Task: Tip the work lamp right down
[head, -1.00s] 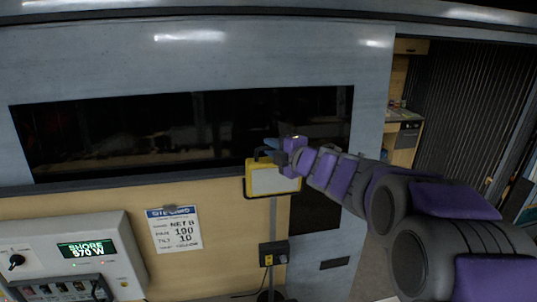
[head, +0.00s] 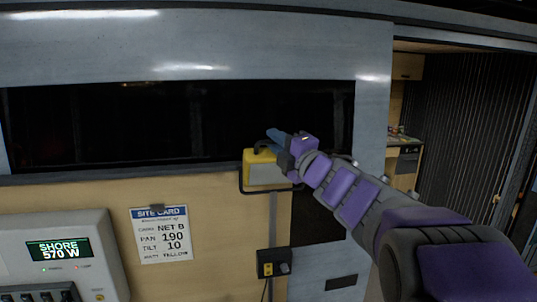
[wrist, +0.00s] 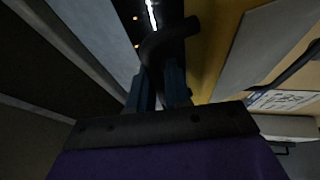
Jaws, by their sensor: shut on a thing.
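The work lamp (head: 262,166) is a yellow box with a pale front panel, held in a black bracket on a thin grey pole (head: 272,215). Its yellow top shows above the panel, so it leans somewhat forward and down. My gripper (head: 276,145) is at the lamp's top from the right, its blue fingers by the black handle. In the wrist view the fingers (wrist: 160,90) are shut on the dark curved handle (wrist: 168,38), with the yellow housing (wrist: 208,45) close on the right. My fingers partly hide the handle in the head view.
A black box with a knob (head: 273,263) is on the pole. A dark window (head: 180,120) lies behind the lamp.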

